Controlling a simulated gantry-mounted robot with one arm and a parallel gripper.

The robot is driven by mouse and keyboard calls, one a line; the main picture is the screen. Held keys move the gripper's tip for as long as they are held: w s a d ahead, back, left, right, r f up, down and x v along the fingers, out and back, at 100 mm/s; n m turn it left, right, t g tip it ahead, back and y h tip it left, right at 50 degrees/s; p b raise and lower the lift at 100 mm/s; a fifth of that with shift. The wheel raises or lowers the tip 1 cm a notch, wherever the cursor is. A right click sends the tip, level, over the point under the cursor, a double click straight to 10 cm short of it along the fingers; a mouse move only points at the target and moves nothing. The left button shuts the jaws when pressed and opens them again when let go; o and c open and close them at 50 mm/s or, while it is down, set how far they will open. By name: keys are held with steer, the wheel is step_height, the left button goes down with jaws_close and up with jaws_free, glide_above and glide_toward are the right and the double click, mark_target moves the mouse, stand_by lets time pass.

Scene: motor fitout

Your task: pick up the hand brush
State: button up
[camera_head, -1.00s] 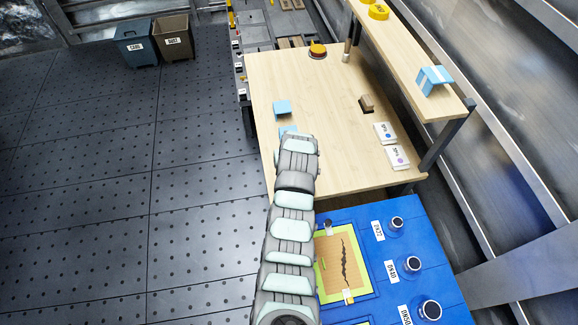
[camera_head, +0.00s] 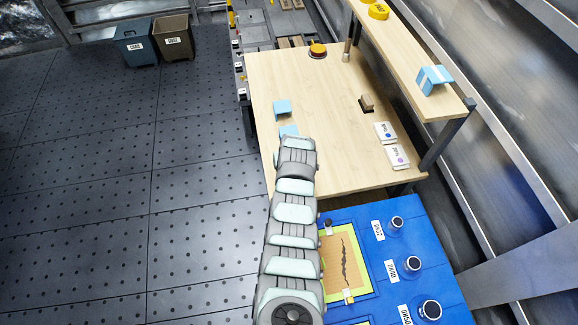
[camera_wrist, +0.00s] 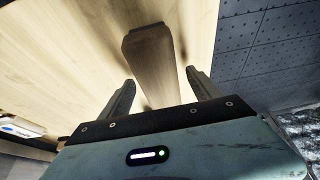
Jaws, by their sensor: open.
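In the wrist view, a long brown wooden piece (camera_wrist: 150,62), apparently the hand brush, lies on the pale table (camera_wrist: 75,60). My gripper (camera_wrist: 160,82) is open, its two fingers apart on either side of the brush's near end. The brush's near end tapers between the fingers; its far end is broad and darker. I see no contact, and the height above it is hard to tell. In the head view, my arm covers the gripper, and I cannot make out the brush there.
The wooden workbench (camera_head: 335,160) carries light blue pieces (camera_head: 282,107), a small brown block (camera_head: 367,103) and white labelled cards (camera_head: 397,157). A raised shelf (camera_head: 400,55) runs along the right. A blue panel (camera_head: 375,245) adjoins the front.

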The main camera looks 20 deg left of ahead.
steer(key=shift+f, duration=0.2)
stand_by(0.4)
jaws_close()
stand_by(0.6)
steer(key=shift+r, duration=0.1)
step_height(320, 180, up, 20)
steer(key=shift+r+b, duration=0.15)
steer(key=shift+b, duration=0.3)
